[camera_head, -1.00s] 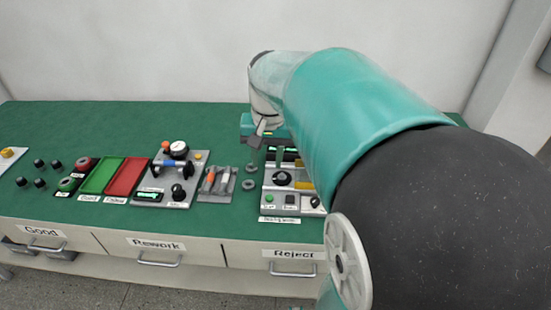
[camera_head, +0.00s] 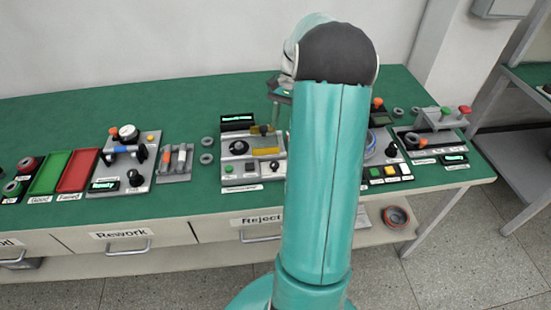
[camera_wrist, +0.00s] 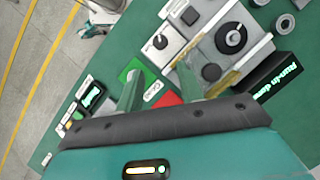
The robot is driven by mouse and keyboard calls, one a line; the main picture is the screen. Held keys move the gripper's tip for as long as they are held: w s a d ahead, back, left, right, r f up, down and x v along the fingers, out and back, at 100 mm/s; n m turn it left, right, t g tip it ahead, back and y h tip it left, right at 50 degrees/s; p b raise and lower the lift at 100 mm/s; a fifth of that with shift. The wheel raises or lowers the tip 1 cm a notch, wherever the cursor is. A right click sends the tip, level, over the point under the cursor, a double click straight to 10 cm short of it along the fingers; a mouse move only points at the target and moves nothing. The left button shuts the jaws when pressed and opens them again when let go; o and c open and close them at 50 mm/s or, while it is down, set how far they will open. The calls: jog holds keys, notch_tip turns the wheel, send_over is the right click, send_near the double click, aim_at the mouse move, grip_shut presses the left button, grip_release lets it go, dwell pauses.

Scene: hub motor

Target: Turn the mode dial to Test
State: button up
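The run-in station (camera_head: 225,170) stands mid-bench in the head view. It carries a large round black dial (camera_head: 238,148), also in the wrist view (camera_wrist: 232,38), and a small black knob (camera_head: 275,165) with a pale mark, also in the wrist view (camera_wrist: 160,42). Their labels are too small to read, so I cannot tell which is the mode dial. My gripper (camera_wrist: 160,88) is open and empty, its two fingers apart above the bench near the station's yellow bar (camera_wrist: 222,84). In the head view my arm partly hides the gripper.
The station's black display (camera_wrist: 275,77) reads "Run-in done". Left stand a tool holder (camera_head: 175,175), another panel (camera_head: 125,180) and green and red trays. Right, partly behind my arm, is a unit with coloured buttons (camera_head: 390,171). Bare green bench (camera_head: 195,110) lies behind.

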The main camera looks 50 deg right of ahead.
aim_at(275, 163)
jog(key=x, duration=1.2)
jog(key=shift+a+f, duration=0.15)
jog(key=shift+f, duration=0.2)
jog(key=shift+c, duration=0.4)
jog(key=c, duration=0.6)
